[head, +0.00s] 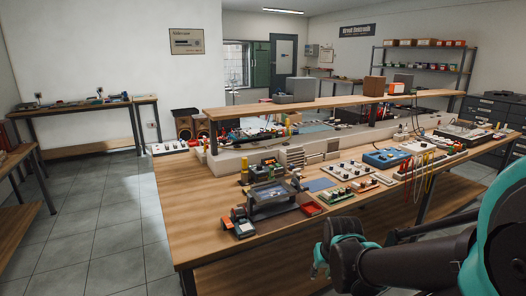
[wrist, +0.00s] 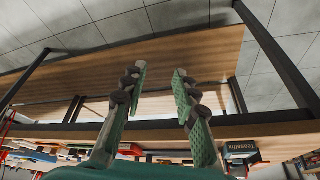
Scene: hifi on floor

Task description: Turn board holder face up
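The board holder (head: 271,193) appears to be the dark frame with a grey panel near the front left of the workbench (head: 200,222). Its panel is tilted, and I cannot tell which face is up. My gripper (head: 319,268) is in front of the bench edge, to the right of and nearer than the holder, apart from it. In the wrist view my gripper (wrist: 160,74) is open, with a clear gap between its green fingers and nothing in it. I cannot make out the holder in the wrist view.
A small red tray (head: 311,208), a blue box (head: 385,157) and white control boards (head: 346,171) crowd the bench to the right of the holder. A raised shelf (head: 330,101) runs behind. Tiled floor (head: 105,225) lies open at left.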

